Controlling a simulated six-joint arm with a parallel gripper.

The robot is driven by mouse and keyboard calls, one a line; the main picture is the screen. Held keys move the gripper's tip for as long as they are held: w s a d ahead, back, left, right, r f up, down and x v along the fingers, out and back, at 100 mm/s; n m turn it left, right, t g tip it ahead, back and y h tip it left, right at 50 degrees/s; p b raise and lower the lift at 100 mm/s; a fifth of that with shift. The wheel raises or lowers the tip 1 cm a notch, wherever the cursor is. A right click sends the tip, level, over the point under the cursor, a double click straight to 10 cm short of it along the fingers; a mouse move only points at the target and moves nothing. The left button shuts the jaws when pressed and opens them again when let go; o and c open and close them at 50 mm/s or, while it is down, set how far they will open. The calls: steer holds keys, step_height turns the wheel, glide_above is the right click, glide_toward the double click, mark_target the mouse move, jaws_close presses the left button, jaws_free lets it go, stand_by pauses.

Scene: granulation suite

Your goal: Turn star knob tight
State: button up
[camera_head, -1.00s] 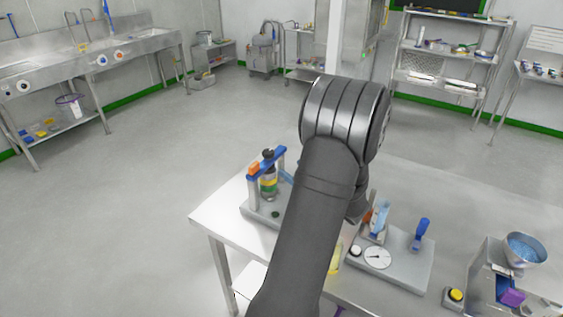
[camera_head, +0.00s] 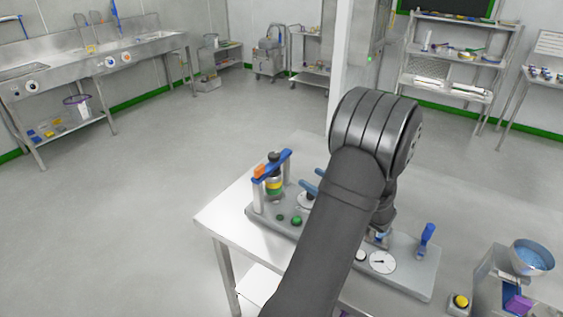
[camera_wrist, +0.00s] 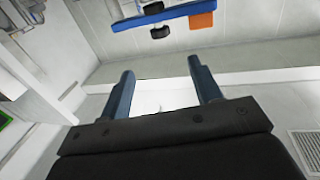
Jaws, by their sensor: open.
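In the head view a blue crossbar (camera_head: 272,167) with an orange block (camera_head: 260,171) spans a grey stand on the steel table. A black knob (camera_head: 274,156), which looks like the star knob, sits on top of the bar. A cylinder with yellow and green bands (camera_head: 274,187) stands below the bar. In the wrist view the bar (camera_wrist: 165,14) crosses the top, with black knob parts (camera_wrist: 159,31) around its middle. My gripper (camera_head: 311,180) is to the right of the stand, fingers pointing towards it. In the wrist view my gripper (camera_wrist: 160,72) is open and empty, apart from the knob.
Green buttons (camera_head: 296,220) sit on the stand's base. To the right are a white dial (camera_head: 382,262), a blue-handled lever (camera_head: 427,238), a yellow button (camera_head: 460,301) and a hopper machine (camera_head: 531,256). The table's left front corner is bare.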

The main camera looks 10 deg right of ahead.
mark_target(278, 159)
steer(key=x, duration=1.6)
steer(key=shift+w+a, duration=0.25)
steer(key=shift+w, duration=0.05)
steer(key=c, duration=1)
